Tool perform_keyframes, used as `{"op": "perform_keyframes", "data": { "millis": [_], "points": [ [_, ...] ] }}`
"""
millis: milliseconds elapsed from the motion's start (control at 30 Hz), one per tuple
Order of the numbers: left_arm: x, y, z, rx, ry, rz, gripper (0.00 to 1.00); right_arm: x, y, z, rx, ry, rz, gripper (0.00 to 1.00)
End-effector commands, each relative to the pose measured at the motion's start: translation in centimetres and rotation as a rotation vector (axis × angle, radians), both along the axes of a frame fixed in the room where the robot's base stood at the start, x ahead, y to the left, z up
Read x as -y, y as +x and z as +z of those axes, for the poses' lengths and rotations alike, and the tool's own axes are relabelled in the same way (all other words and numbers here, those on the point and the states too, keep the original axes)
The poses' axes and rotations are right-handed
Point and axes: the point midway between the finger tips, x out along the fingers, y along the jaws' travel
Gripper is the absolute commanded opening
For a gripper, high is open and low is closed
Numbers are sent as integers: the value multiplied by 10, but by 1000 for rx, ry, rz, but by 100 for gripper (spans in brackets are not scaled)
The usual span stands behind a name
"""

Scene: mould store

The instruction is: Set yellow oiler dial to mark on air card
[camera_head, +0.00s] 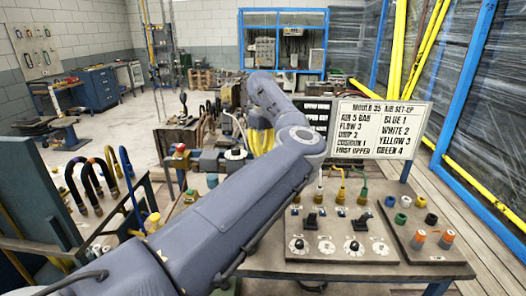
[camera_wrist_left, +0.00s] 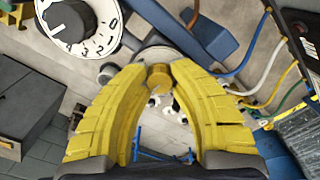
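My left gripper (camera_head: 258,138) is over the equipment on the bench behind my arm. The left wrist view shows its two yellow fingers (camera_wrist_left: 159,74) with a gap at the tips. A small yellow-orange knob (camera_wrist_left: 158,80) lies between the fingertips, probably the oiler dial; no marks on it are readable. I cannot tell whether the fingers touch it. The air card (camera_head: 379,128) is a white sign reading "AIR 5 BAR", "FLOW 3", "DRIP 2" and "CUSHION 1", with a colour list ending "GREEN 4". My right gripper is out of view.
A white numbered dial (camera_wrist_left: 82,28) with a black centre is close by in the left wrist view. A panel (camera_head: 335,248) with dials and black switches stands at the right, beside a board of coloured fittings (camera_head: 428,226). Curved hoses (camera_head: 95,180) rise at the left.

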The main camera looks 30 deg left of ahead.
Motion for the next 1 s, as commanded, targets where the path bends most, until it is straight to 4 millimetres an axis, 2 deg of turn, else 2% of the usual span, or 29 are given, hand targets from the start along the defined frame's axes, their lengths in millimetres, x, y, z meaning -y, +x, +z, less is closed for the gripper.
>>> {"op": "perform_keyframes", "data": {
  "millis": [33, 233, 567, 733, 1000],
  "points": [
    [0, 0, 0, 0, 0, 0, 26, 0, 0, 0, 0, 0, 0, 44],
    [0, 0, 0, 0, 0, 0, 49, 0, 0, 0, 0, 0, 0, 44],
    [0, 0, 3, 1, 0, 0, 50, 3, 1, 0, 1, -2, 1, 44],
    [0, 0, 22, 2, 0, 1, 50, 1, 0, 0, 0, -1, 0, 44],
    [0, 0, 70, 3, -1, 0, 50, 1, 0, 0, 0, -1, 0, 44]
  ]
}}
